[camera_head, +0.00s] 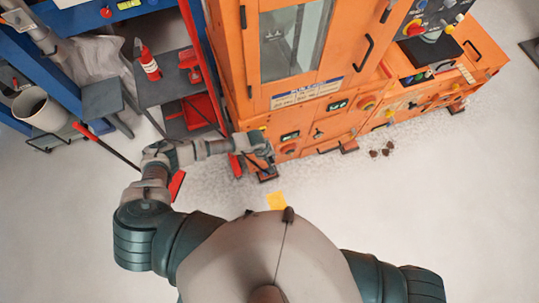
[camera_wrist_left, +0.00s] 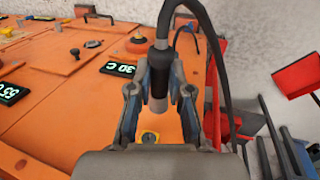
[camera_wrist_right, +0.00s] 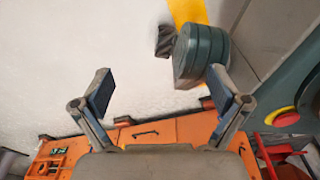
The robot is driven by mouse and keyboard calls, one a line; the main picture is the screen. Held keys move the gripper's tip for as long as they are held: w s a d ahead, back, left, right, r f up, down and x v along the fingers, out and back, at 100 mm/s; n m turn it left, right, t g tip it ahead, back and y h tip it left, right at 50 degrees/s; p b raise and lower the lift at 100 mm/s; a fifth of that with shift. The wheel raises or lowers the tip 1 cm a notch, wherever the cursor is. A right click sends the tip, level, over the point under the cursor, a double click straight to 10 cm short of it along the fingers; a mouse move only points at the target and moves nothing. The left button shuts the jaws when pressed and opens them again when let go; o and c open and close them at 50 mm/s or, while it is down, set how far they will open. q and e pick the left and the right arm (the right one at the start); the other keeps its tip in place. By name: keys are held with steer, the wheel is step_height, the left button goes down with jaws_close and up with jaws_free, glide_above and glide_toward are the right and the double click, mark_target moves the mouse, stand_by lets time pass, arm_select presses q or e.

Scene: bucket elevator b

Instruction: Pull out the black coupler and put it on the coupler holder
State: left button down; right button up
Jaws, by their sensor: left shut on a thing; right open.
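The black coupler (camera_wrist_left: 159,78) is a dark cylinder with a thick black cable (camera_wrist_left: 205,25) curving from its upper end in the left wrist view. My left gripper (camera_wrist_left: 160,92) is shut on it, one finger on each side. In the head view, my left gripper (camera_head: 264,152) is at the lower left corner of the orange machine (camera_head: 310,115); the coupler is too small to make out there. My right gripper (camera_wrist_right: 160,92) is open and empty. I cannot identify the coupler holder.
Temperature displays (camera_wrist_left: 120,68) and knobs sit on the orange panel. Brown lumps (camera_head: 381,150) and a yellow patch (camera_head: 277,201) lie on the floor. The floor in front is mostly clear.

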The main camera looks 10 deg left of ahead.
arm_select(q)
steer(key=shift+w+d, duration=0.1)
steer(key=shift+d, duration=0.45)
steer(key=w+a+b, duration=0.3)
steer(key=shift+w+a, duration=0.1)
steer(key=shift+w, duration=0.55)
steer(key=shift+w+d+r+b, duration=0.2)
steer(key=shift+d+b, duration=0.1)
steer(key=shift+d, duration=0.35)
arm_select(e)
steer(key=w+r, duration=0.3)
steer(key=w, duration=0.5)
steer(key=shift+w+d+r, duration=0.2)
steer(key=shift+w+r, duration=0.1)
steer(key=shift+w, duration=0.05)
